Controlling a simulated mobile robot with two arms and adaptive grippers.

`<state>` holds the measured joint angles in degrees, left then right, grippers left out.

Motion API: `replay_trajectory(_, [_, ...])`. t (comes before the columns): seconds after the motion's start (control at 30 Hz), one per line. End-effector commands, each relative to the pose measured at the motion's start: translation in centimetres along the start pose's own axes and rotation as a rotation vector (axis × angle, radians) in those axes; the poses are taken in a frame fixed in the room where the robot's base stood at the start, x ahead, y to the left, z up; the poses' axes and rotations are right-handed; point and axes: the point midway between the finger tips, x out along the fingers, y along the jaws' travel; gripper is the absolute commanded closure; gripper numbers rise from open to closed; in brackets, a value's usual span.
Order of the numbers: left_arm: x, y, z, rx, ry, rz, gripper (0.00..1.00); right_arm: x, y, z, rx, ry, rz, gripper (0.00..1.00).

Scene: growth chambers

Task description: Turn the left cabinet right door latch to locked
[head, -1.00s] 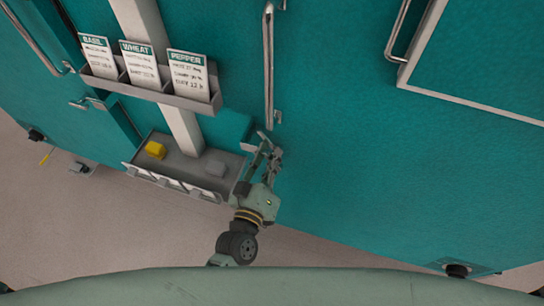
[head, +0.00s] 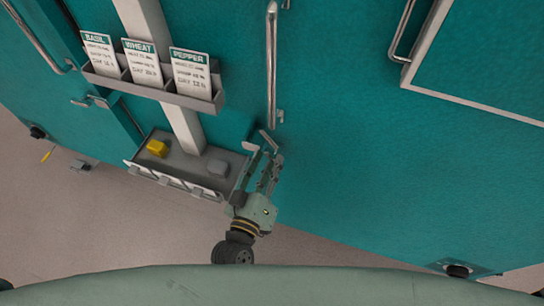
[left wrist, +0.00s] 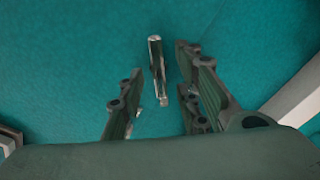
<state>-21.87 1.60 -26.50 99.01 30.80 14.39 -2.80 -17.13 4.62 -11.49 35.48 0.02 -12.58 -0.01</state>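A small silver lever latch (head: 268,138) sits on the teal door (head: 350,150), just below the long vertical handle (head: 271,65). It slants down to the right in the head view. My left gripper (head: 261,157) is open just below it, fingers pointing up at it. The latch's base is partly hard to make out. My right gripper is in neither view.
A grey tray (head: 227,160) with a yellow block (head: 157,148) and a grey block (head: 217,167) juts out left of my gripper. Above it a rack (head: 150,92) holds seed cards. Another latch (head: 88,102) is at the far left. The door to the right is clear.

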Motion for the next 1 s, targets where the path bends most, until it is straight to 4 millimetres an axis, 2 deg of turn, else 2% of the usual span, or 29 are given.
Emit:
replay_trajectory(0.1, [-2.1,-0.1,0.1,0.001,-0.002,-0.002,0.69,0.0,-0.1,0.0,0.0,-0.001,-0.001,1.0])
replay_trajectory(0.3, [-4.5,-0.1,0.0,0.0,-0.001,-0.001,0.69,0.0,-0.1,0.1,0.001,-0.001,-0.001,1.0])
replay_trajectory(0.43, [-5.3,0.0,0.0,0.0,0.001,-0.001,0.69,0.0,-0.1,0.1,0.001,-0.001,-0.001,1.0])
replay_trajectory(0.7, [-5.4,0.0,-0.1,0.0,0.002,0.0,0.69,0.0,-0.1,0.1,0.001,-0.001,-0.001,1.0])
replay_trajectory(0.77, [-5.4,0.0,-0.1,0.004,0.002,0.001,0.73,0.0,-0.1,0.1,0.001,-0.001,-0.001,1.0])
replay_trajectory(0.87, [-5.4,0.1,-0.3,0.085,0.011,0.021,0.82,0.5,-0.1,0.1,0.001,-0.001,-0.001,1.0])
replay_trajectory(0.97, [-5.5,0.6,-1.3,0.314,0.039,0.078,0.91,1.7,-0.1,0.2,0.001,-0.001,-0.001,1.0])
replay_trajectory(1.0, [-5.6,0.9,-1.8,0.44,0.056,0.106,0.94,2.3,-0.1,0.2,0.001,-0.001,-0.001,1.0])
